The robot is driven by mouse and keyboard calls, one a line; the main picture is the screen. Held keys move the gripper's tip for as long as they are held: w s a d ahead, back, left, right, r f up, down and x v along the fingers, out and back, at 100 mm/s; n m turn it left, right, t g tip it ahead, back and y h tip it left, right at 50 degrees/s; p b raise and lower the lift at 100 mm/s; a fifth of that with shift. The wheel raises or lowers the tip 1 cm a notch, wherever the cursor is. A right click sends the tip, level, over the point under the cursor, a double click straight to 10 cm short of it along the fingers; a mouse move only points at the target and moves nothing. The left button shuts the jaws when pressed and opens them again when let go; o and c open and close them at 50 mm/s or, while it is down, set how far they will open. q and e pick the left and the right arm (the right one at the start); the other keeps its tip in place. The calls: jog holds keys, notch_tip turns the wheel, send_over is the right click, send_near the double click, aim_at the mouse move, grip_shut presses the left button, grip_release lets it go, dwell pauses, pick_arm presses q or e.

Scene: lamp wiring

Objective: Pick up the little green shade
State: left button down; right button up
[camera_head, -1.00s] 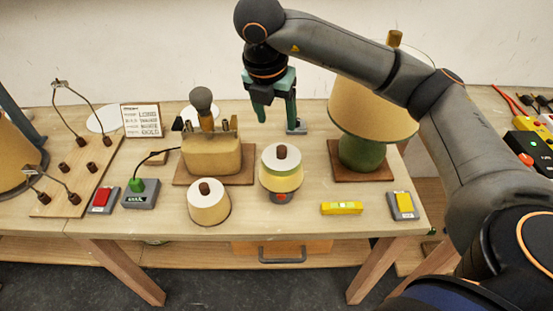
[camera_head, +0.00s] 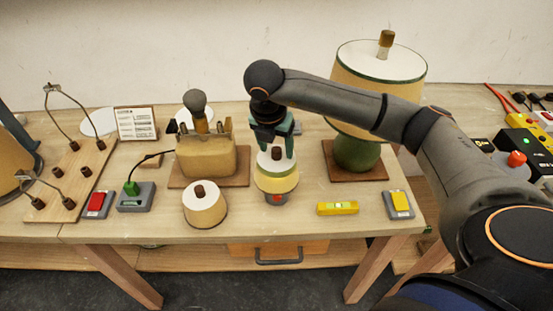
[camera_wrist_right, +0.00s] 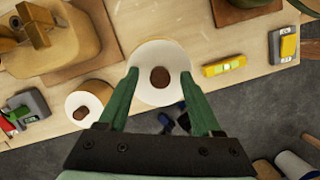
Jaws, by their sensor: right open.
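The little green shade (camera_head: 279,184) is a small cream and yellow shade with a green band, a white top and a brown knob. It stands upright on the table, with a dark base showing under it. My right gripper (camera_head: 275,150) is open above it, pointing down. In the right wrist view the shade's white top (camera_wrist_right: 150,94) and brown knob lie between the two green fingers of the gripper (camera_wrist_right: 160,75). I cannot tell whether the fingers touch the shade. My left gripper is not in view.
A small plain shade (camera_head: 204,205) stands close to the left. A yellow level (camera_head: 338,208) and a grey block with a yellow top (camera_head: 398,204) lie to the right.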

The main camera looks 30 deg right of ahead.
grip_shut()
dwell(0.4)
dwell(0.9)
